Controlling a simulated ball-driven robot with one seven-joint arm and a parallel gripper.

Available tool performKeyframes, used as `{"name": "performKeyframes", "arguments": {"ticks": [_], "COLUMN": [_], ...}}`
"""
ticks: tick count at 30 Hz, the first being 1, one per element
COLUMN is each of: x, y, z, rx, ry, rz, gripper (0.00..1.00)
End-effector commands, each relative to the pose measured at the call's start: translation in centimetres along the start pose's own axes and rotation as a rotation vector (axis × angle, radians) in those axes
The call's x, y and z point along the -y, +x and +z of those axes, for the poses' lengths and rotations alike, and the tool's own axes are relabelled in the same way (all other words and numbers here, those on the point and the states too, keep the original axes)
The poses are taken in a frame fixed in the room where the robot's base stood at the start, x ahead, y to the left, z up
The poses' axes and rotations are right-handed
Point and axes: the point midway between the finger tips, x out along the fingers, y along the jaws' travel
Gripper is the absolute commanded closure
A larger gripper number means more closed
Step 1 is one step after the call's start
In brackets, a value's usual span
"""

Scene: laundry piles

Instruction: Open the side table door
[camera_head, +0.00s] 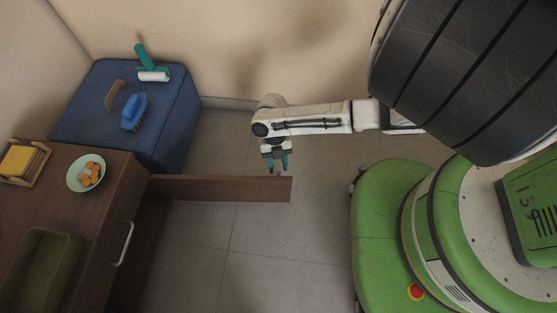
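The brown wooden side table (102,222) stands at the left, seen from above. One door (222,188) stands swung out from its front, reaching right over the floor at roughly a right angle. A pale curved handle (124,243) shows on the table's front, nearer the bottom of the view. My gripper (277,164) is by the far end of the open door, on the side toward the wall. Its two teal fingers are apart, with nothing visible between them. The fingertips are close to the door's top edge; I cannot tell whether they touch it.
A bowl of orange pieces (86,173), a wooden holder with yellow contents (22,161) and an olive tray (42,270) are on the table. A blue box (130,112) behind it bears a lint roller (152,74) and brushes. The tiled floor (230,240) is clear below the door.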

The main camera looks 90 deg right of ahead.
Motion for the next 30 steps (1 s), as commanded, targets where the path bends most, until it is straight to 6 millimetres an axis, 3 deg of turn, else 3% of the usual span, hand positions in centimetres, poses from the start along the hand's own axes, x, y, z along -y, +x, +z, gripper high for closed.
{"name": "performKeyframes", "arguments": {"ticks": [3,9,30], "x": [0.1,0.0,0.0], "y": [-2.6,-4.7,-5.2], "z": [-0.1,0.0,0.0], "rx": [0.000,0.000,-0.001], "ry": [0.000,0.000,0.001], "rz": [-0.001,-0.001,0.000], "gripper": [0.62,0.62,0.62]}}
